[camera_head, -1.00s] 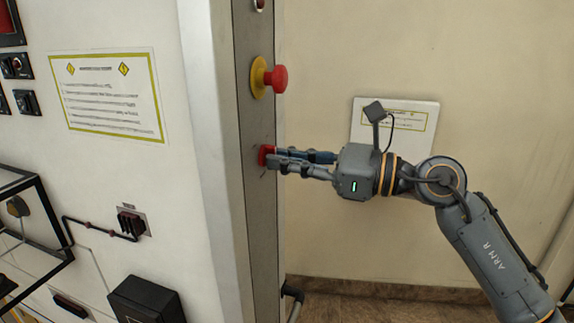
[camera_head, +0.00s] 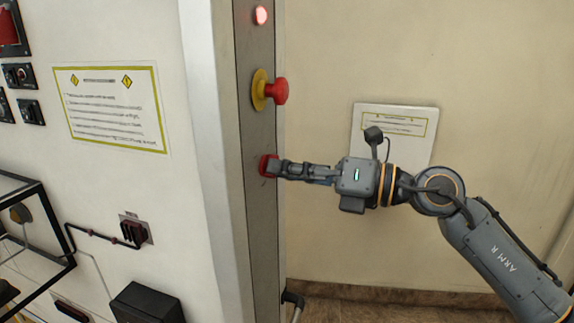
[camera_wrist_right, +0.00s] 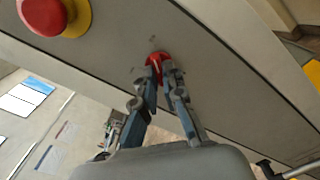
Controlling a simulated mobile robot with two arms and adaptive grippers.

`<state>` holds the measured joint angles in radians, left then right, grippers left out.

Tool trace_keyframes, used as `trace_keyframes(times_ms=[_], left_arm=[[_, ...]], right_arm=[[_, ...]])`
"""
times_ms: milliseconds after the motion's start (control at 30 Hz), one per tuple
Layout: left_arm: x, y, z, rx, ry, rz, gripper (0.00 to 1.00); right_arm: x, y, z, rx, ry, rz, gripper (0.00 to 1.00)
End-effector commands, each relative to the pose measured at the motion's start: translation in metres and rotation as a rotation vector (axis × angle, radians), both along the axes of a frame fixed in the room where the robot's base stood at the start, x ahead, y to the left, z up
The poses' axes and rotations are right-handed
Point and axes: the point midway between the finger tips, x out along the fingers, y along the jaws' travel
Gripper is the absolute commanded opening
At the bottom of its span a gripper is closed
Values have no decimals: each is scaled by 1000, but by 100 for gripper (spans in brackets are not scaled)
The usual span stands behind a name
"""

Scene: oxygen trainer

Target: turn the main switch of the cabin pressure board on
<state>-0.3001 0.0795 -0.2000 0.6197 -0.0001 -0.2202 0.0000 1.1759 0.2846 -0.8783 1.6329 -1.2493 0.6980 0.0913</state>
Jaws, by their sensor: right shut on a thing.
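The red main switch (camera_head: 265,165) sits on the narrow grey side panel (camera_head: 262,215) of the cabin pressure board. My right gripper (camera_head: 275,168) reaches it from the right and is shut on it. The right wrist view shows the switch (camera_wrist_right: 157,62) between the two fingertips (camera_wrist_right: 160,75), which partly cover it. A round lamp (camera_head: 260,15) at the top of the side panel glows red. My left gripper is not in view.
A red mushroom button on a yellow base (camera_head: 277,91) sticks out just above my right gripper; it also shows in the wrist view (camera_wrist_right: 44,14). The board's front, with a printed notice (camera_head: 110,108) and a dark red connector (camera_head: 134,232), is at the left.

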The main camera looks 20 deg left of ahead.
Motion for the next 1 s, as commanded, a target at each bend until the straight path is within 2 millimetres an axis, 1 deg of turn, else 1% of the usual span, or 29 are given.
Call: trace_keyframes(times_ms=[33, 300, 767, 800, 867, 900, 1000], left_arm=[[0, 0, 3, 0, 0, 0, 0], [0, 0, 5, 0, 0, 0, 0], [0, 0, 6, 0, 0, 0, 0], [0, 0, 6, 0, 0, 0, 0], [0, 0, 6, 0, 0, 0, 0], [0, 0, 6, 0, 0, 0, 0], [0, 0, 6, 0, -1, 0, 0]], right_arm=[[1, -1, 5, 9, 20, -4, 0], [1, -1, 5, 12, 93, -5, 0], [1, -1, 5, 15, 106, -6, 0], [1, -1, 5, 15, 106, -6, 11], [1, -1, 5, 14, 106, -5, 23], [1, -1, 5, 13, 106, -4, 31], [1, -1, 3, 10, 107, -3, 32]])
